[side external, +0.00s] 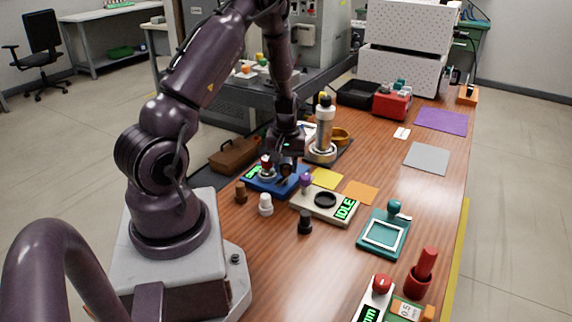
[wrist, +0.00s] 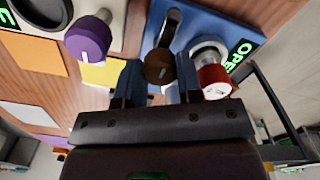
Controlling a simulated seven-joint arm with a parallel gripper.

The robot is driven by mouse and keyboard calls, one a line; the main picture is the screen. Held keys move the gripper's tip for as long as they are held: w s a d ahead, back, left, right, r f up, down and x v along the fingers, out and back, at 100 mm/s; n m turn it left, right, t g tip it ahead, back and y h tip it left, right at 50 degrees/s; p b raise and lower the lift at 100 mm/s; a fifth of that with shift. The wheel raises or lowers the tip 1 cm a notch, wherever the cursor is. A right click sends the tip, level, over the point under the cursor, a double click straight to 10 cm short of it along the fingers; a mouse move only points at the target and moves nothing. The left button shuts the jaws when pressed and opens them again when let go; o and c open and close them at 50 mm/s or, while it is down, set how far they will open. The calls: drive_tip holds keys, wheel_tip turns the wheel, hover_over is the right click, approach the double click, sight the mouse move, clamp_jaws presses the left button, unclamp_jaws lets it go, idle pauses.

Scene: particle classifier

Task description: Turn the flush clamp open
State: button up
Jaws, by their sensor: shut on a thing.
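A blue unit (side external: 260,185) stands on the wooden table beside my arm, and its blue base (wrist: 215,25) fills the top middle of the wrist view. It carries a dark lever with a brown knob (wrist: 158,66), a red-capped knob (wrist: 215,80) and a green lit label reading OPE (wrist: 240,55), its end cut off. My gripper (side external: 287,172) is over the right part of this unit. In the wrist view my gripper (wrist: 160,80) has one finger on each side of the brown knob and is shut on it. In the side view, my gripper hides the brown knob.
A cream unit with a purple knob (wrist: 88,38) stands close beside the blue one; its label reads IDLE (side external: 345,208). A white-topped cylinder (side external: 325,130) stands just behind. Small white (side external: 265,204) and black (side external: 305,222) pieces stand in front. The table's far right is clearer.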

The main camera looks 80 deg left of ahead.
sight(286, 166)
idle(0.3)
drive_tip(key=o, duration=0.9)
wheel_tip(286, 166, up, 13)
drive_tip(key=shift+r, duration=0.1)
